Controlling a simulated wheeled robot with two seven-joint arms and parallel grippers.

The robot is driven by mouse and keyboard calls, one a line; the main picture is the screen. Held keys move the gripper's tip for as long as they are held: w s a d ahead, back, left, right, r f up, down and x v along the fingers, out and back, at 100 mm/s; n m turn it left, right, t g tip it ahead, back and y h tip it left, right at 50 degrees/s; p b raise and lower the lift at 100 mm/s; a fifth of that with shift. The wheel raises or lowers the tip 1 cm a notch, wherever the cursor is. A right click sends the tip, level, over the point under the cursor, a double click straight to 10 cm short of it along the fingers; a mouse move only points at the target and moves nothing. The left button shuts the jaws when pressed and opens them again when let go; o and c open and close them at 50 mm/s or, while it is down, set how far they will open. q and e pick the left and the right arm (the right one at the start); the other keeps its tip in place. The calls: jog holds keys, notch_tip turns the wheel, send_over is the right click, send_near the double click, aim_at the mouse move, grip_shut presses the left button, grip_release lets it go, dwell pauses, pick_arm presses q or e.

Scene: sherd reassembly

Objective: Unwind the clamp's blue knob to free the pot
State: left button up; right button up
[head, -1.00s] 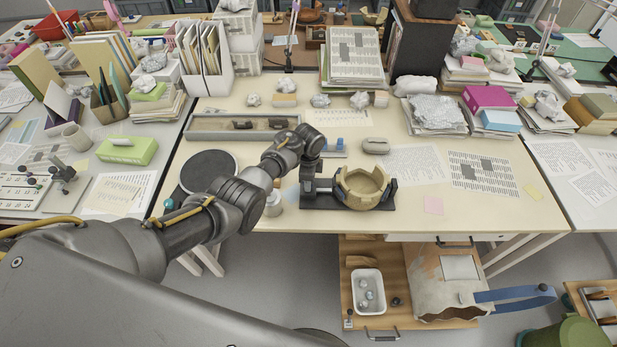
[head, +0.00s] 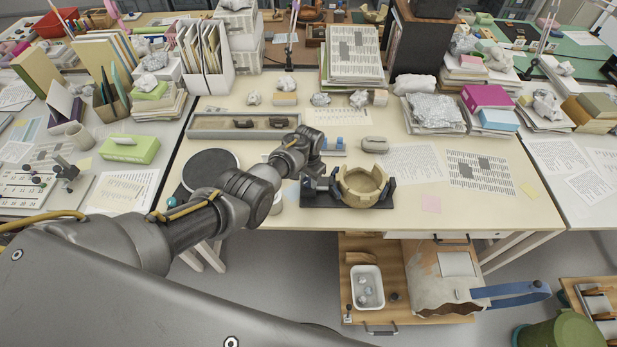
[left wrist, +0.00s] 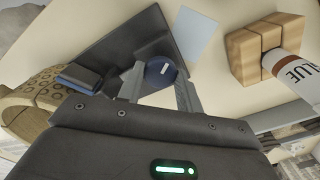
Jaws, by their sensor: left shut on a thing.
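The tan pot (head: 362,184) stands upright in the dark clamp (head: 322,199) near the table's front edge. The pot has an open, uneven rim. The clamp also shows in the left wrist view (left wrist: 125,45), with part of the pot (left wrist: 22,105) at left. The round blue knob (left wrist: 160,72), with a pale mark on its face, sits between the fingertips of my left gripper (left wrist: 159,84), which is shut on it. In the head view my left wrist hides the knob and most of the gripper. My right gripper is not in view.
A glue bottle (left wrist: 296,68) and a wooden block (left wrist: 262,45) are close beside my left gripper. A black disc (head: 211,168) and a long grey tray (head: 215,133) lie left of the clamp. Printed sheets (head: 482,175) lie to the right.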

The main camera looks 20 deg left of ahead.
pick_arm(q)
jog(key=n, duration=1)
jog(key=shift+n, duration=0.4)
dwell(0.4)
jog(key=o, duration=1)
jog(key=shift+r, duration=0.1)
